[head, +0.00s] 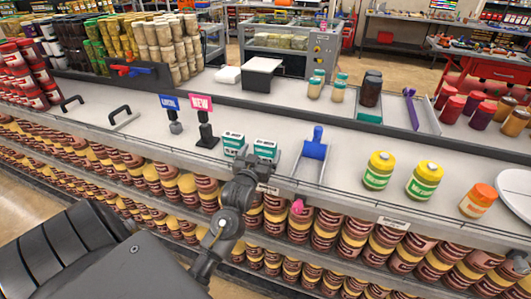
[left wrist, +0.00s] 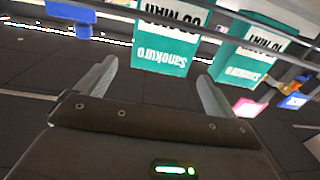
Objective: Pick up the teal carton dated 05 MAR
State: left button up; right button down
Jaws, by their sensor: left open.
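Two teal-and-white cartons stand side by side near the shelf's front edge, a left one (head: 233,143) and a right one (head: 265,149). In the left wrist view they appear upside down: the right carton (left wrist: 166,48) is ahead of my fingers, and the left carton (left wrist: 240,62) is farther right. Both show a date ending in MAR, but I cannot read the day numbers surely. My left gripper (head: 252,168) is just in front of the cartons. In the wrist view its fingers (left wrist: 156,82) are spread and empty. My right gripper is not in view.
Blue and pink signs (head: 201,104) stand behind left. Yellow-capped jars (head: 379,171) are farther right. Below the edge are rows of brown jars (head: 208,196). The shelf behind the cartons is fairly clear.

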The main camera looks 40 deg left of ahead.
aim_at(264, 147)
pick_arm(q)
jog(key=shift+w+a+r+p, duration=0.15)
jog(key=shift+w+r+p, duration=0.1)
jog(key=shift+w+p, duration=0.15)
jog(key=p+x, duration=0.1)
jog(key=x, duration=0.2)
jog(key=shift+w+a+f+p, duration=0.15)
jog(key=shift+w+p, duration=0.1)
jog(key=shift+p, duration=0.1)
jog(key=shift+w+a+f, duration=0.1)
jog(key=shift+w+a, duration=0.05)
jog(key=shift+w, duration=0.2)
jog(key=shift+c, duration=0.2)
jog(key=c, duration=1)
